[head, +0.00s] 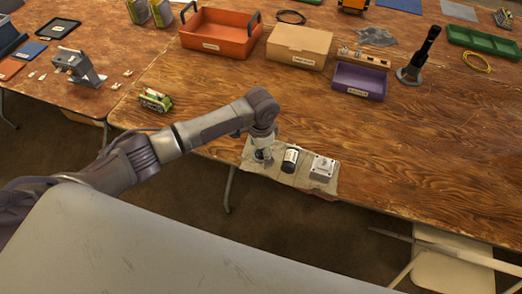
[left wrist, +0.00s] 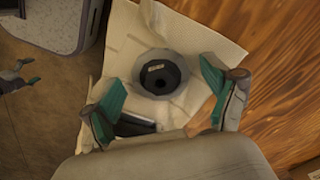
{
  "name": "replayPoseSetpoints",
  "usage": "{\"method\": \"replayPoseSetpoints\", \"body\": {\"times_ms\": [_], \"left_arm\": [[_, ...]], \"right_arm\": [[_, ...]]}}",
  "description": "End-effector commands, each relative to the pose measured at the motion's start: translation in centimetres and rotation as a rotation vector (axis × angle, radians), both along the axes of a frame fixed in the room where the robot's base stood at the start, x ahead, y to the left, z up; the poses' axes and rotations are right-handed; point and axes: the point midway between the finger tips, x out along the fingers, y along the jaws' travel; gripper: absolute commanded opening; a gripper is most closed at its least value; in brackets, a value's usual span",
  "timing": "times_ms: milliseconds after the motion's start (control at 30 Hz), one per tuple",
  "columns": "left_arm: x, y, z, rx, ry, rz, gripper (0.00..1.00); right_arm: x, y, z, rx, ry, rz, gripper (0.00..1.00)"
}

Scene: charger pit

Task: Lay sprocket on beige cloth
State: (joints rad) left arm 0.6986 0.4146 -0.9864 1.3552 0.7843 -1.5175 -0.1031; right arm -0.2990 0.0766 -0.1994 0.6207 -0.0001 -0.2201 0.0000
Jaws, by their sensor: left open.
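The sprocket (left wrist: 160,78), a grey ring with a dark, many-sided centre and a small label, sits on the beige cloth (left wrist: 117,50). My left gripper (left wrist: 160,92) is open, with its green-padded fingers apart on either side of the sprocket and no visible contact. In the head view my left gripper (head: 263,148) is low over the left end of the cloth (head: 302,178) and mostly hides the sprocket. A small gripper with green pads at the left edge of the left wrist view seems to be my right gripper (left wrist: 27,73); its jaws are unclear.
A black cylinder (head: 290,160) and a grey box (head: 323,167) occupy the rest of the cloth, at the table's front edge. Behind are a purple bin (head: 359,82), a cardboard box (head: 299,45) and an orange tote (head: 217,38). Bare wood (head: 420,160) is clear to the right.

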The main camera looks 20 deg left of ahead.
Motion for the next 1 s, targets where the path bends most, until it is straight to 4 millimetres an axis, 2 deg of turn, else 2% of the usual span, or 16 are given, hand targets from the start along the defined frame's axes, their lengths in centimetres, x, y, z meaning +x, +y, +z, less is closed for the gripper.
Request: {"method": "replayPoseSetpoints", "body": {"times_ms": [167,267,700,833,1000], "left_arm": [[0.1,0.0,0.4,-0.001,-0.002,0.0,0.87],[0.1,0.0,1.5,-0.001,-0.004,-0.001,0.87],[0.1,-0.1,10.7,-0.002,-0.004,-0.001,0.87],[0.1,-0.1,12.4,-0.003,-0.003,0.0,0.87],[0.1,-0.1,13.3,-0.002,-0.001,0.0,0.87]], "right_arm": [[-0.1,0.0,0.0,0.0,0.001,0.0,0.87],[-0.1,0.0,0.1,0.0,0.002,0.0,0.87],[-0.2,-0.4,0.0,-0.005,0.002,0.002,0.87],[-0.2,-0.4,0.0,-0.005,0.002,0.003,0.87],[-0.2,-0.4,0.0,-0.005,0.002,0.003,0.87]]}}
